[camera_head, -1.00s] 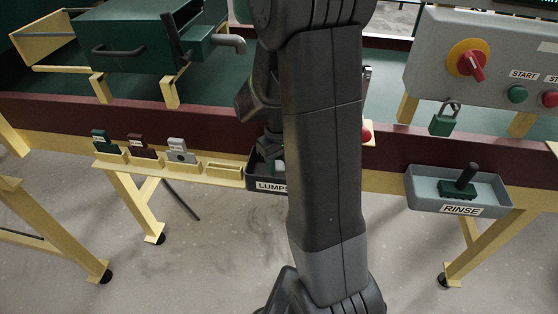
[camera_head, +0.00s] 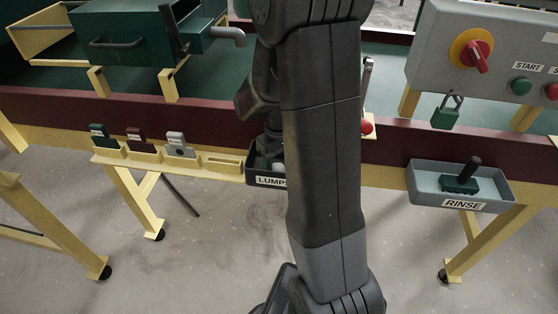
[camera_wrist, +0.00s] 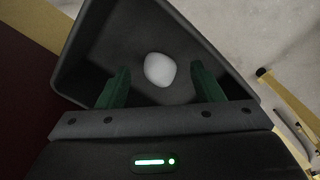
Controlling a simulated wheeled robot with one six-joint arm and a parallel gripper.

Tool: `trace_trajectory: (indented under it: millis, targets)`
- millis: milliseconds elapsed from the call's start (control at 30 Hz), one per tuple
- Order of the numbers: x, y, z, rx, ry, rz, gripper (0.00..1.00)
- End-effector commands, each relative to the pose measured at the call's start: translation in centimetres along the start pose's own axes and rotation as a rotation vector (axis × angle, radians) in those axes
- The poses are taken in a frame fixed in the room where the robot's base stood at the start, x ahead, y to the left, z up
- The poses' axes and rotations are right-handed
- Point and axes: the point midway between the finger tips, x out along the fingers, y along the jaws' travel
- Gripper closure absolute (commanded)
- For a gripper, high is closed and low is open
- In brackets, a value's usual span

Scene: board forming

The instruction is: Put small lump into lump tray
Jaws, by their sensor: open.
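The small lump (camera_wrist: 160,69) is a pale, rounded piece lying on the floor of the dark lump tray (camera_wrist: 85,48) in the wrist view. My gripper (camera_wrist: 160,88) is open, its two green fingers apart on either side just short of the lump and not touching it. In the head view the lump tray (camera_head: 266,181), labelled LUMPS, hangs at the front rail. My arm covers its right part, and my gripper's fingertips are hidden there.
A rail with several tag blocks (camera_head: 180,147) runs left of the tray. A grey RINSE tray (camera_head: 425,185) holding a dark green handled tool (camera_head: 460,184) hangs at right. A control box (camera_head: 440,60) with a padlock (camera_head: 446,115) stands above it. Open floor lies below.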

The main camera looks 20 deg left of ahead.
Motion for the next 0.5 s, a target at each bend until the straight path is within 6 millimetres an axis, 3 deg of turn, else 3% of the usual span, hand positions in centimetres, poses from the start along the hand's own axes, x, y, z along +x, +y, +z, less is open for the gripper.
trace_trajectory:
  millis: [267,500]
  targets:
    - [-1.4,0.0,-0.1,0.0,0.003,0.001,0.4]
    - [-6.7,0.0,-0.1,0.0,0.007,0.002,0.4]
